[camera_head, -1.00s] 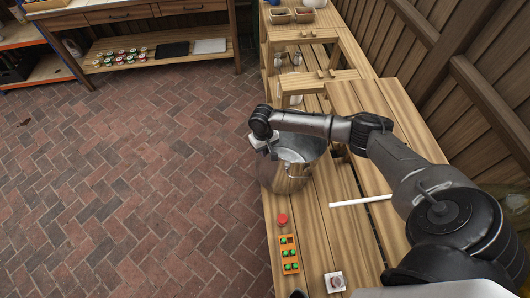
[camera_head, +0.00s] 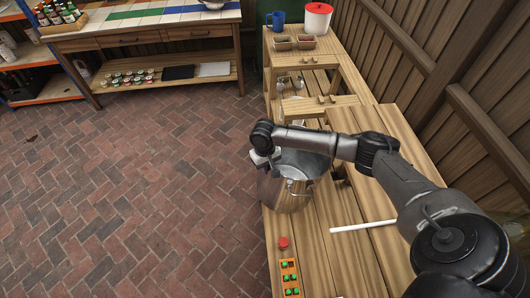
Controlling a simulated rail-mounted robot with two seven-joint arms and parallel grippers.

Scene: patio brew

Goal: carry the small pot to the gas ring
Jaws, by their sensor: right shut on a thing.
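A shiny metal pot (camera_head: 292,195) is on the wooden bench's left edge, in the middle of the head view. My right gripper (camera_head: 268,163) comes down at its left rim and is shut on it. The fingertips are small and partly hidden against the pot. I cannot tell if the pot touches the bench. No gas ring can be made out in view. My left gripper is not in view.
On the bench (camera_head: 330,262) are a red button (camera_head: 283,242), an orange tray (camera_head: 289,264) with green pieces and a white rod (camera_head: 362,226). Wooden stands rise behind. A blue mug (camera_head: 276,19) and white bucket (camera_head: 317,18) stand at the back. Brick floor lies open left.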

